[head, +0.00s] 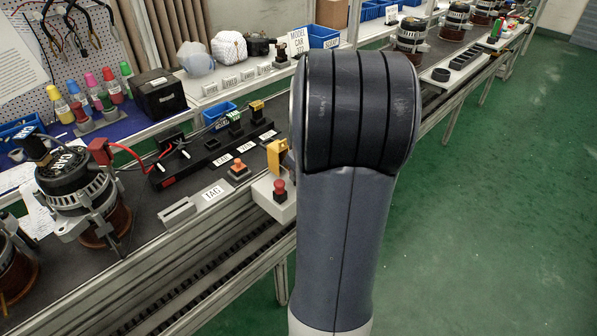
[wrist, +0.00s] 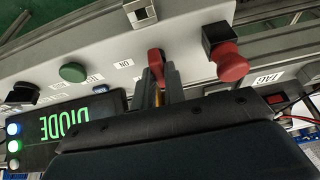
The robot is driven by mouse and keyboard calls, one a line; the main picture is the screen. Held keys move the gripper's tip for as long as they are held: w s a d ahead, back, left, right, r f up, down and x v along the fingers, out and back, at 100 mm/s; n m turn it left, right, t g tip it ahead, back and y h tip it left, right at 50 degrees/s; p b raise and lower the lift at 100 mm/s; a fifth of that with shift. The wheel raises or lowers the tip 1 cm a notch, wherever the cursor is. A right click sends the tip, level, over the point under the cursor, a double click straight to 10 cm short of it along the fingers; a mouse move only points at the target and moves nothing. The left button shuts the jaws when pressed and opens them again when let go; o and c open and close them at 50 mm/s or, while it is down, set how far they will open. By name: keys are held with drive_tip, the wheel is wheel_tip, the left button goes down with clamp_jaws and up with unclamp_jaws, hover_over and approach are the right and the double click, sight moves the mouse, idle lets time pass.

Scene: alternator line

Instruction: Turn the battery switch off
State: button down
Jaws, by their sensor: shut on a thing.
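In the wrist view, a red switch handle (wrist: 155,61) stands on a pale grey panel (wrist: 100,45), with a small upside-down ON label (wrist: 124,63) beside it. I take it to be the battery switch. My gripper (wrist: 163,76) is at this handle, its dark fingers shut on it. The fingers hide the handle's lower part, and its exact turn is hard to tell. In the head view my arm covers the gripper and the switch.
In the wrist view, a red mushroom button (wrist: 228,65) stands close right of my fingers. A green button (wrist: 72,72) and a lit DIODE display (wrist: 75,128) are at left. In the head view, an alternator (head: 75,185) stands on the bench at left; the green floor (head: 490,220) is clear.

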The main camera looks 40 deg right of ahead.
drive_tip(key=c, duration=1.5)
unclamp_jaws()
drive_tip(key=shift+o, duration=0.2)
drive_tip(key=p+v, duration=0.1)
drive_tip(key=v, duration=0.9)
drive_tip(key=shift+r, duration=0.4)
drive_tip(key=shift+s, duration=0.1)
drive_tip(key=b+x, duration=0.1)
drive_tip(key=x, duration=1)
drive_tip(key=shift+f, duration=0.1)
drive_tip(key=shift+s, duration=0.1)
